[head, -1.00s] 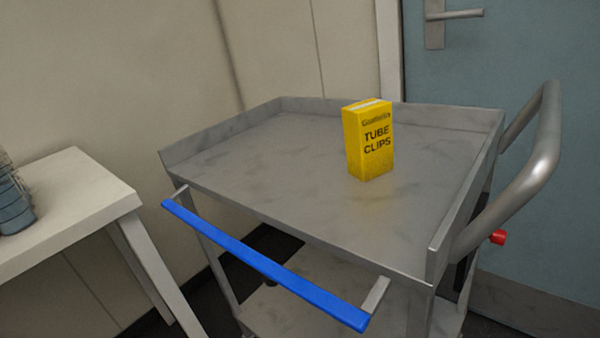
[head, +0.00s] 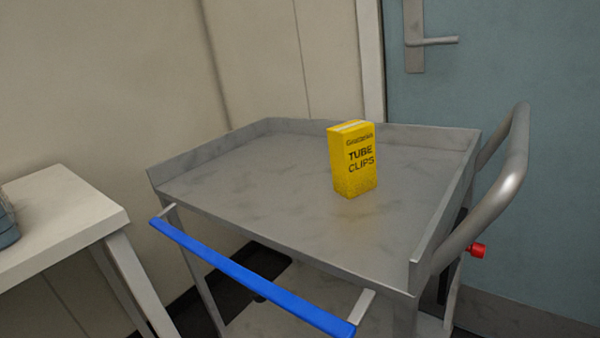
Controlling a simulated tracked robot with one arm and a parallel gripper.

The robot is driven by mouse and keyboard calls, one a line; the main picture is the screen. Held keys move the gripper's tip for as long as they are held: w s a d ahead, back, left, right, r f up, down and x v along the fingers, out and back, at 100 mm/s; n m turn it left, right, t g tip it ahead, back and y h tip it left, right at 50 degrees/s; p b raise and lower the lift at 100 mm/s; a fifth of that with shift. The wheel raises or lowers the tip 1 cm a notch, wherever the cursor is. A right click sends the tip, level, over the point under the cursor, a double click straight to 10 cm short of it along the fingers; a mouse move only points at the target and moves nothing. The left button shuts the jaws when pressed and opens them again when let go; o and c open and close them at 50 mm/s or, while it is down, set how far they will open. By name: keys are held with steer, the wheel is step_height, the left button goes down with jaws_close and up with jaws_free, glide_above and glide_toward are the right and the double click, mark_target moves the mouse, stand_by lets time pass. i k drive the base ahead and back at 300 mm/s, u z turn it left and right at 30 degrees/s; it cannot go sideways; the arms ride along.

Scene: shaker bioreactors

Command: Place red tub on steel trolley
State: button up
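The steel trolley (head: 270,212) stands in the middle of the head view. Its grey top has low raised edges at the back and sides and a blue bar (head: 250,279) along the near side. A yellow box marked "TUBE CLIPS" (head: 353,160) stands upright on the top, right of centre. The rest of the top is bare. No red tub shows in this view. My gripper does not show either.
A white table (head: 62,215) stands at the left, with part of a blue-grey object (head: 7,222) at the picture's edge. The trolley's curved push handle (head: 510,180) rises at the right, above a red knob (head: 477,251). A teal door (head: 490,75) and beige walls are behind.

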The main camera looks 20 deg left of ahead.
mark_target(279, 174)
steer(key=i, duration=1.45)
steer(key=z, duration=0.1)
